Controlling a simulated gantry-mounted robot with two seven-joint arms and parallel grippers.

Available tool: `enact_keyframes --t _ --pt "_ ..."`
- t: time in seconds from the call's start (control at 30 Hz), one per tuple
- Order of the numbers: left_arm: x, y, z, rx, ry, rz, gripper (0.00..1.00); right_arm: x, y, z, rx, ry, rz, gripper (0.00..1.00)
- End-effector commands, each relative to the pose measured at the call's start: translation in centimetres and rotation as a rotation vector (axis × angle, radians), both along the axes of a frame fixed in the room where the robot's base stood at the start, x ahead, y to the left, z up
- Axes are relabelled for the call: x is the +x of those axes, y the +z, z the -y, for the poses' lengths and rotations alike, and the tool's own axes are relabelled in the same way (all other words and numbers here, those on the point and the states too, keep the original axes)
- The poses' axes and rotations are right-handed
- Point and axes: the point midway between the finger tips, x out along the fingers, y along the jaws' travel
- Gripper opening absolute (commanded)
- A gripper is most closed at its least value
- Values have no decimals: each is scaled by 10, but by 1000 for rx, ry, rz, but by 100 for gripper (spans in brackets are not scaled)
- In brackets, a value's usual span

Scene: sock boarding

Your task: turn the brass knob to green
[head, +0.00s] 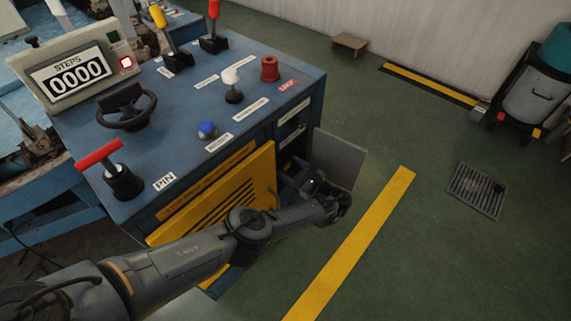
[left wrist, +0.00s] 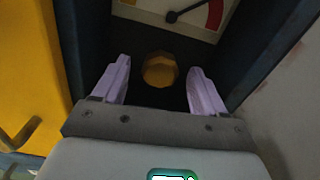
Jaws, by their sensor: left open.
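The brass knob (left wrist: 160,71) shows in the left wrist view as a rounded, faceted golden piece inside a dark recess. My left gripper (left wrist: 159,78) is open, with one lilac finger on each side of the knob and a visible gap to both. Above the knob is the lower part of a pale gauge (left wrist: 150,8) with a black needle hub and a red band at right; no green part shows. In the head view my left gripper (head: 297,177) reaches into the cabinet's side opening, and the knob is hidden there. My right gripper is not in view.
A grey door (head: 340,158) stands open beside the opening, close to my left wrist. A yellow louvred panel (head: 235,195) is on the cabinet's front, near my forearm. The blue console top (head: 185,110) carries several levers and buttons. The green floor at right is mostly clear.

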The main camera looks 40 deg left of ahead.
Motion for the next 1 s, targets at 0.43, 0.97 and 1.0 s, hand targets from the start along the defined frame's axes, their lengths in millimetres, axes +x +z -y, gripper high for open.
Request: enact_keyframes --t 0.43,0.97,1.0 --pt "1 0 -27 0 -1 0 72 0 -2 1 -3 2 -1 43" --pt "1 0 -26 0 0 0 18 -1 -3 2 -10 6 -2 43" --pt "1 0 -26 0 0 0 18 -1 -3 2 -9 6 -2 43"
